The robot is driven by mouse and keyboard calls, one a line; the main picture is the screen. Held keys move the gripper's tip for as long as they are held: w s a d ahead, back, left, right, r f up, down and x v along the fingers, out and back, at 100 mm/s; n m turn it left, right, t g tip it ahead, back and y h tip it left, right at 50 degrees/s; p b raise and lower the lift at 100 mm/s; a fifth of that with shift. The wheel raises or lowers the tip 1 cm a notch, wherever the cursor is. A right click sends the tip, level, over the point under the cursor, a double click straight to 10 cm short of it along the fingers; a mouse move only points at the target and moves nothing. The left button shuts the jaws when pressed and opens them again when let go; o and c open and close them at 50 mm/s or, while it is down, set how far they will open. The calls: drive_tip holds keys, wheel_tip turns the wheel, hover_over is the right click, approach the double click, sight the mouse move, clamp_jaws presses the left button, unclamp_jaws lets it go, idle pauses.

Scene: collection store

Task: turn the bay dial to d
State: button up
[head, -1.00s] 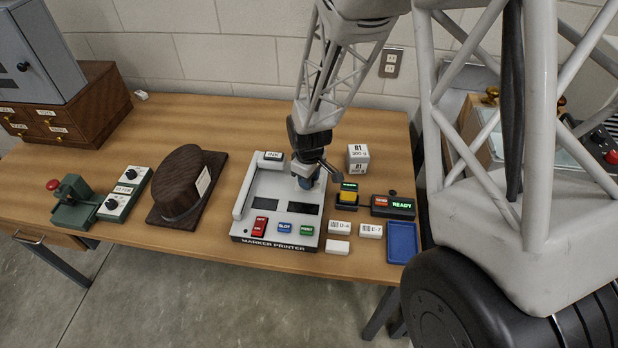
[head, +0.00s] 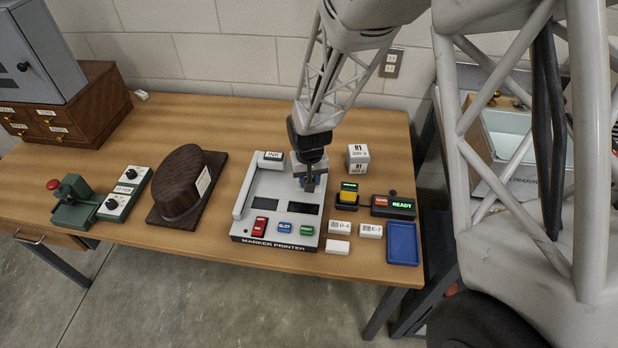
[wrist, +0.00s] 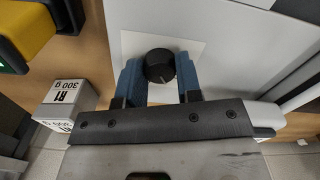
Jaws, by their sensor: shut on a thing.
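The bay dial (wrist: 160,66) is a round black knob on a pale square on the marker printer's grey top. In the wrist view my gripper (wrist: 158,78) has its blue fingers on either side of the knob and is shut on it. A thin light mark shows on the knob's lower part, but no letters can be read around it. In the head view my gripper (head: 309,184) reaches down onto the back right of the marker printer (head: 240,234) and hides the dial. Two dark displays (head: 304,209) on the printer show no readable text.
Right of the printer stand a white R1 weight block (head: 358,160), a yellow button (head: 347,198), a READY box (head: 393,207) and a blue tray (head: 402,244). White labelled blocks (head: 340,227) lie in front of them. A brown hat (head: 178,180) is to the left.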

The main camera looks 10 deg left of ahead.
drive_tip(key=shift+m, duration=1.6)
drive_tip(key=o, duration=0.9)
drive_tip(key=shift+r, duration=0.1)
drive_tip(key=shift+r, duration=3.8)
